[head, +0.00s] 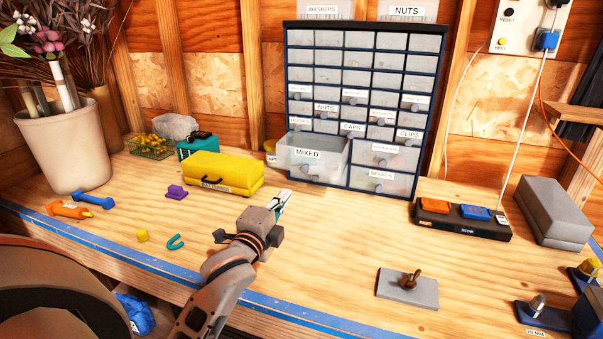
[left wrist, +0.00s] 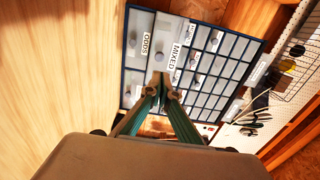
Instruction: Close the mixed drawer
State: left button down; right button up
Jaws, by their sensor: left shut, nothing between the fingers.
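The mixed drawer (head: 309,157) is a translucent drawer with a white MIXED label, low at the left of the dark blue drawer cabinet (head: 365,27). It stands pulled out past the cabinet front in the head view. My left gripper (head: 284,199) is shut and empty, above the bench in front of the drawer and a little to its left. In the left wrist view, the shut fingertips (left wrist: 163,84) point toward the front of the mixed drawer (left wrist: 178,47). I cannot tell whether they touch it. My right gripper is not in view.
A yellow case (head: 222,173) lies left of the drawer. A black switch box (head: 462,218) and a grey block (head: 552,212) stand at the right. A grey plate with a knob (head: 407,288) lies in front. The bench between is mostly clear.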

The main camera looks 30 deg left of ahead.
aim_at(304, 170)
pick_arm(q)
jog(key=p+x, duration=0.1)
jog(key=x, duration=1.1)
jog(key=shift+w+a+f, duration=0.1)
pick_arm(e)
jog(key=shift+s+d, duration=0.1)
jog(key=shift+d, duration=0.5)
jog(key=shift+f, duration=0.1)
